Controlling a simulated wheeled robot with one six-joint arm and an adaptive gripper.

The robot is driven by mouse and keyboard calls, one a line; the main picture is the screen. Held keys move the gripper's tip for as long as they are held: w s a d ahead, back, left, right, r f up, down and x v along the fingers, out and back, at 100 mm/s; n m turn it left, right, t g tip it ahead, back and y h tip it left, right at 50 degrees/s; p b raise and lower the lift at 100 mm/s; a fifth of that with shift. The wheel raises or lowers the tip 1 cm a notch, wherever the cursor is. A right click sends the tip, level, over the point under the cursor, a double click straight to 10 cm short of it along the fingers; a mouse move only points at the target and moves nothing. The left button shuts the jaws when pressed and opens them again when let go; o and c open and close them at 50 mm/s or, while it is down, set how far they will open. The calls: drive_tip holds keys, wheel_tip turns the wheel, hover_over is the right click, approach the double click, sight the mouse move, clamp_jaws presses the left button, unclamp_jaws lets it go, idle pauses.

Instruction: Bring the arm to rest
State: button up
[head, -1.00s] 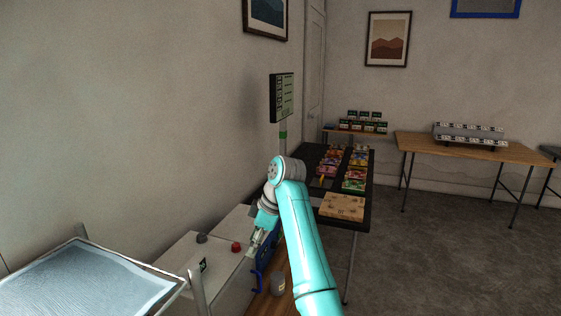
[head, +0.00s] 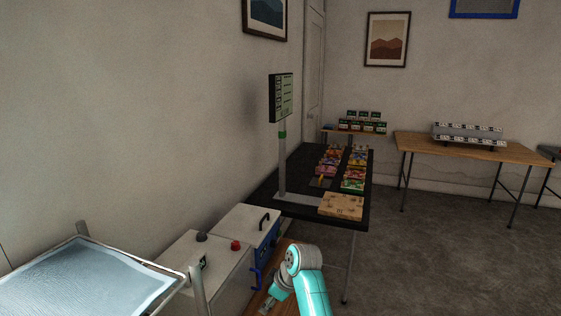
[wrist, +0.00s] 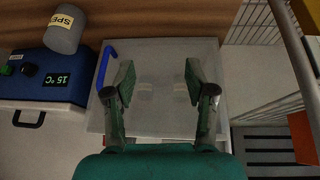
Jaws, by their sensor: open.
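My arm is folded low at the bottom of the head view. My gripper (head: 268,304) is small there, by the wooden bench edge. In the wrist view my gripper (wrist: 158,80) is open, its two fingers wide apart with nothing held between them. Below the fingers is a pale grey box top (wrist: 150,120) with a blue handle (wrist: 103,68) at its left side. I cannot tell how far the fingers are above it.
A blue unit (wrist: 45,75) reading 15 °C and a grey labelled cylinder (wrist: 65,30) lie left in the wrist view; a wire rack (wrist: 255,22) is right. A dark table (head: 287,207) is beyond.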

drive_tip(key=s+d+f+m+t, duration=0.25)
drive_tip(key=s+f, duration=0.25)
drive_tip(key=f, duration=0.3)
drive_tip(key=s+d+f+m+t, duration=0.1)
drive_tip(key=s+d+f+m, duration=0.1)
drive_tip(key=s+d+f, duration=0.45)
drive_tip(key=s+d+f+m+t+h, duration=0.1)
drive_tip(key=s+d+f+m, duration=0.2)
drive_tip(key=s, duration=0.5)
drive_tip(key=s+d+f+t+h, duration=0.1)
drive_tip(key=s+d+f+t, duration=0.1)
drive_tip(key=s+f, duration=0.45)
drive_tip(key=s+d+r+m+t+h, duration=0.1)
drive_tip(key=s+d+r, duration=0.15)
drive_tip(key=s, duration=0.45)
drive_tip(key=s+d+r+m+t, duration=0.1)
drive_tip(key=s+r, duration=0.2)
drive_tip(key=s, duration=0.3)
drive_tip(key=s+d+r+m+t+h, duration=0.1)
drive_tip(key=s+d+r+m, duration=0.1)
drive_tip(key=s, duration=0.5)
drive_tip(key=s+d+r+m+t, duration=0.1)
drive_tip(key=s+r, duration=0.6)
drive_tip(key=r, duration=0.2)
drive_tip(key=s+d+r+m+t, duration=0.1)
drive_tip(key=s+r, duration=0.6)
drive_tip(key=r, duration=0.2)
drive_tip(key=shift+r+h, duration=0.3)
drive_tip(key=shift+r, duration=0.05)
